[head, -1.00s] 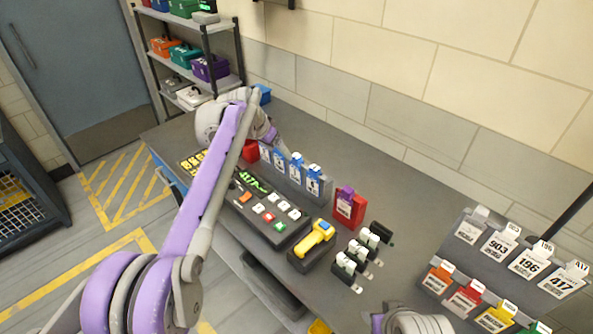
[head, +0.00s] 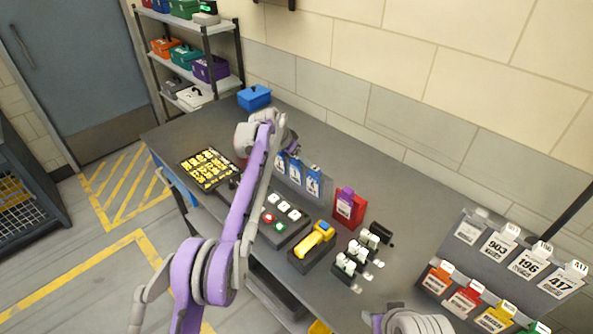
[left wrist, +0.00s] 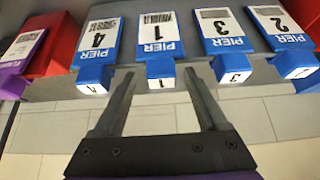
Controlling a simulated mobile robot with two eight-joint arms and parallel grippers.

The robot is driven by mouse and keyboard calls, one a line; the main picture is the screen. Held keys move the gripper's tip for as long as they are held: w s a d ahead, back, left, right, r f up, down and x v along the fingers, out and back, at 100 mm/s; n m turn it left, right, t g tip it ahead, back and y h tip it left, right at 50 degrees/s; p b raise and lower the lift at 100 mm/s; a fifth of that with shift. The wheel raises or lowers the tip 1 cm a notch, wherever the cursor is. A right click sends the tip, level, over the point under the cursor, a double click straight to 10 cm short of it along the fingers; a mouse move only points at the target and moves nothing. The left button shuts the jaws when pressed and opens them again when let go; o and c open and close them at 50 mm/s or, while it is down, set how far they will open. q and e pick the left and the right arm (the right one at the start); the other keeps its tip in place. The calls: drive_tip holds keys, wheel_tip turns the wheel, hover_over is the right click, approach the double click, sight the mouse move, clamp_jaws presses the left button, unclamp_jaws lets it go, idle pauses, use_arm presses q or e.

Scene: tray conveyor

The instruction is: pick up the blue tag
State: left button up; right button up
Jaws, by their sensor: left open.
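Several blue tags hang in a row on a grey rack; in the left wrist view they are marked PIER 4 (left wrist: 98,45), PIER 1 (left wrist: 158,38), PIER 3 (left wrist: 223,32) and PIER 2 (left wrist: 282,28). In the head view some blue tags (head: 313,182) show right of my left arm; the rest is hidden behind it. My left gripper (left wrist: 160,76) is open and empty. Its fingertips lie on either side of the blue end block of the tag marked 1; I cannot tell whether they touch it. My right gripper is out of view; only part of my right arm shows.
A red holder (head: 357,207) with a purple tag (head: 345,198) stands beside the rack. A yellow scanner (head: 315,238), a button box (head: 270,228) and a keypad (head: 208,166) lie in front. A blue box (head: 254,97) is at the back. A tag board (head: 470,250) stands right.

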use_arm(q)
drive_tip(key=x, duration=0.3)
drive_tip(key=shift+w+d+f, duration=0.1)
drive_tip(key=shift+w+f, duration=0.15)
drive_tip(key=shift+w, duration=0.05)
drive_tip(key=shift+s, duration=0.1)
drive_tip(key=shift+c, duration=1)
clamp_jaws()
